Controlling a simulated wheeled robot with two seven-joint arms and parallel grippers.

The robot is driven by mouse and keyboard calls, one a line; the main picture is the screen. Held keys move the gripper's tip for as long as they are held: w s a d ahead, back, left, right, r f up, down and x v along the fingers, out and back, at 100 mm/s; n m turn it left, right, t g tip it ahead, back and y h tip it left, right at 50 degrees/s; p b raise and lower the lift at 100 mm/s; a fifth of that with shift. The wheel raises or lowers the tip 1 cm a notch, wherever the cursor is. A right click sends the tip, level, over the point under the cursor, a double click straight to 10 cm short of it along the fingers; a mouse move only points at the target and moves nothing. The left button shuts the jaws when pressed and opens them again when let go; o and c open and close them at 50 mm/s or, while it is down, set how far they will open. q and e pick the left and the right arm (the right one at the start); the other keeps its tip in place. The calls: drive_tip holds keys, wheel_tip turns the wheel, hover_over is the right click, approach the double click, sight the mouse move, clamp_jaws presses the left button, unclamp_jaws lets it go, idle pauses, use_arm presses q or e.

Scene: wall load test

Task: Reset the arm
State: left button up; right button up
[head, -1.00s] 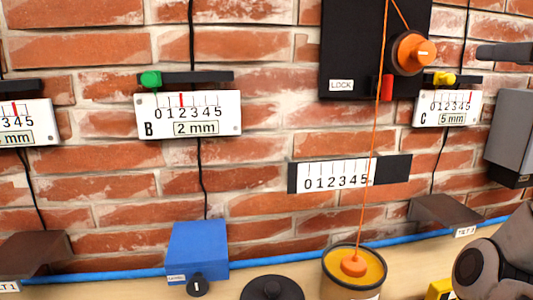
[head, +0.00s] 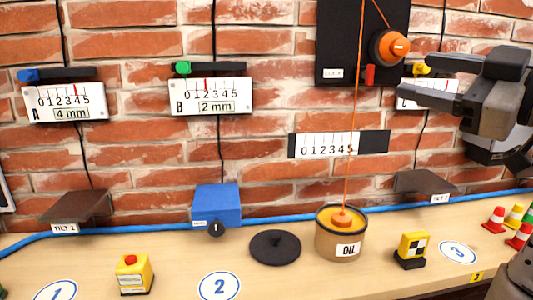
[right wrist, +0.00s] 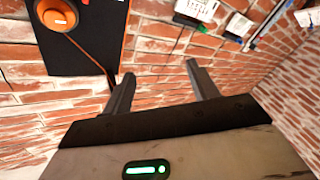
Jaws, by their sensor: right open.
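My right gripper (head: 416,76) is open and empty, high at the right in front of gauge C (head: 418,85), partly covering it. In the right wrist view its two fingers (right wrist: 160,75) stand apart with brick wall between them. The black board (head: 345,45) with an orange knob (head: 390,47) and a red lever (head: 370,75) is just left of the gripper. The board and knob (right wrist: 58,14) also show at the upper left of the wrist view. My left gripper is not in view.
Gauges A (head: 65,100) and B (head: 210,96) hang on the wall. An oil can (head: 338,243) under an orange cord, a black disc (head: 275,247), a blue box (head: 217,204), a yellow button box (head: 134,275) and small cones (head: 494,220) stand on the bench.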

drive_tip(key=s+a+f+n+g+y, duration=0.3)
drive_tip(key=a+f+n+g+y, duration=0.2)
drive_tip(key=a+f+n+y, duration=0.45)
drive_tip(key=w+d+f+m+t+h, duration=0.15)
drive_tip(key=f+m+t+h, duration=0.25)
drive_tip(key=f+m+h, duration=0.7)
drive_tip(key=d+f+m+t+h, duration=0.4)
drive_tip(key=f+m, duration=0.6)
drive_tip(key=f, duration=0.5)
drive_tip(key=s+a+f+g, duration=0.3)
drive_tip(key=s+f, duration=0.3)
drive_tip(key=f, duration=0.3)
drive_tip(key=s+a+f+g+h, duration=0.1)
drive_tip(key=s+a+f+g, duration=0.2)
drive_tip(key=f, duration=0.7)
drive_tip(key=s+g, duration=0.2)
drive_tip(key=s, duration=0.2)
drive_tip(key=shift+s+a+f+n+g, duration=0.25)
drive_tip(key=shift+s+a+n+g, duration=0.05)
drive_tip(key=shift+n, duration=0.05)
